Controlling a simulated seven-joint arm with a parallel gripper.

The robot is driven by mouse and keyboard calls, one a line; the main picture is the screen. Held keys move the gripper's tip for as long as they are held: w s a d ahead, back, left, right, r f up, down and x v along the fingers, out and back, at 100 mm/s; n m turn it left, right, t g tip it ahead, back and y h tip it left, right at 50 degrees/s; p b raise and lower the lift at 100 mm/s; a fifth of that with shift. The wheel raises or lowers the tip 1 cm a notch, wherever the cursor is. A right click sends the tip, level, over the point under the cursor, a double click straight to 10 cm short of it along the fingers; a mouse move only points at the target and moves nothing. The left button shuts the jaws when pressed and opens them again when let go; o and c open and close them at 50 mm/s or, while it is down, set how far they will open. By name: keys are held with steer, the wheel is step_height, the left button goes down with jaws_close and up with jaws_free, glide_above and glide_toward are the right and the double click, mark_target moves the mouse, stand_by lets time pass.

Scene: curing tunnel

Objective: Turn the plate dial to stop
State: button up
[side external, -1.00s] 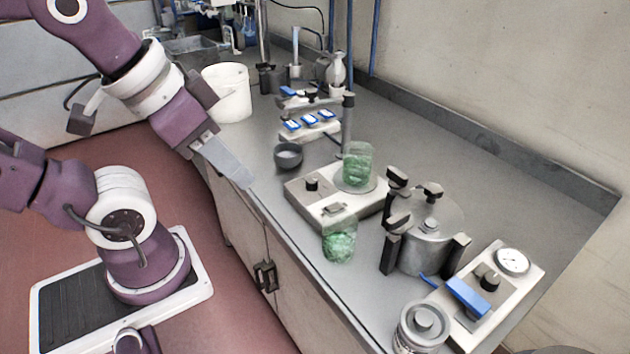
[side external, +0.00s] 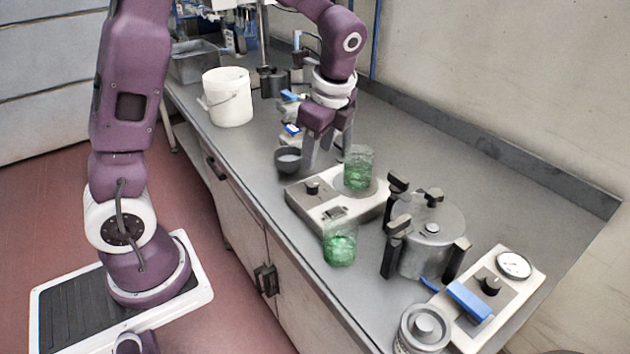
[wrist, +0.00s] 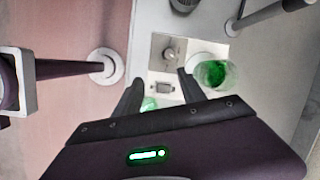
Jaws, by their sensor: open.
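The hot plate (side external: 322,208) is a pale box on the bench, with a black plate dial (side external: 312,188) at its left end. The dial also shows in the wrist view (wrist: 170,53), beyond my fingertips; its setting is too small to read. A beaker of green liquid (side external: 359,172) stands on the round heating plate. My gripper (side external: 328,162) is open and empty, pointing down above and behind the dial, apart from it. In the wrist view my gripper (wrist: 160,78) has its two dark fingers spread, with the dial between and ahead of them.
A second green beaker (side external: 340,247) stands before the hot plate. A metal pressure vessel (side external: 433,235) and a gauge box (side external: 508,290) with its own black knob are at right. A dark bowl (side external: 288,160) sits close left of my fingers. A white bucket (side external: 228,97) is farther left.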

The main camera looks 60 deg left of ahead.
mark_target(313, 184)
steer(key=w+a+f+m, duration=0.1)
steer(key=f, duration=0.1)
steer(key=w+f+m, duration=0.1)
steer(key=f, duration=0.1)
steer(key=w+a+f+m+g+y, duration=0.1)
steer(key=f, duration=0.1)
steer(key=shift+w+a+f+m, duration=0.1)
steer(key=shift+a+f+m, duration=0.15)
steer(key=shift+a+m, duration=0.05)
steer(key=x, duration=0.6)
steer(key=shift+a+f, duration=0.15)
steer(key=shift+f, duration=0.1)
jaws_close()
